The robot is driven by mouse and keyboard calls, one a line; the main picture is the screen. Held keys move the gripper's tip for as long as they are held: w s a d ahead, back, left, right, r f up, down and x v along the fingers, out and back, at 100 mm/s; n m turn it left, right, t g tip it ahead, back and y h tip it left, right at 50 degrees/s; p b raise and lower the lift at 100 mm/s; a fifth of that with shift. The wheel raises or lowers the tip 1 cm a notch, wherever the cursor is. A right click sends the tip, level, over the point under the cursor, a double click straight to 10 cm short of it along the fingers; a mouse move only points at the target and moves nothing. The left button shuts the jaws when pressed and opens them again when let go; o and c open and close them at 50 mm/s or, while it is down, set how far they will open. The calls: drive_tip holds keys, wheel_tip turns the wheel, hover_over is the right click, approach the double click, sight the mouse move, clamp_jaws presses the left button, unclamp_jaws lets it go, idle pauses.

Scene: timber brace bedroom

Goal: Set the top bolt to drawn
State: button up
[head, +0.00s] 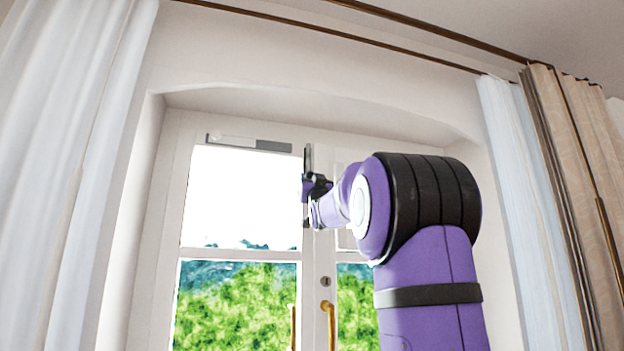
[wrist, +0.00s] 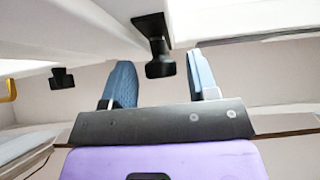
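The top bolt (head: 307,156) is a thin dark vertical strip high on the meeting stile of the glazed double doors. My gripper (head: 312,186) is at the stile, in front of the bolt's lower part, and partly hides it. In the wrist view a dark knob on a short stem (wrist: 158,45), which looks like the bolt's handle, stands between the two blue fingers of my gripper (wrist: 160,65). The fingers are apart, with a visible gap on each side of the knob. Whether the bolt is drawn or shot cannot be told.
A grey closer bar (head: 250,142) runs along the top of the left door. Brass handles (head: 330,322) and a lock plate (head: 326,281) sit lower down. Curtains (head: 70,170) hang at both sides. A second dark fitting (wrist: 62,77) shows at left in the wrist view.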

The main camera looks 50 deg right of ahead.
drive_tip(key=shift+s+r, duration=0.1)
drive_tip(key=shift+r, duration=0.05)
drive_tip(key=v, duration=1.1)
idle(0.5)
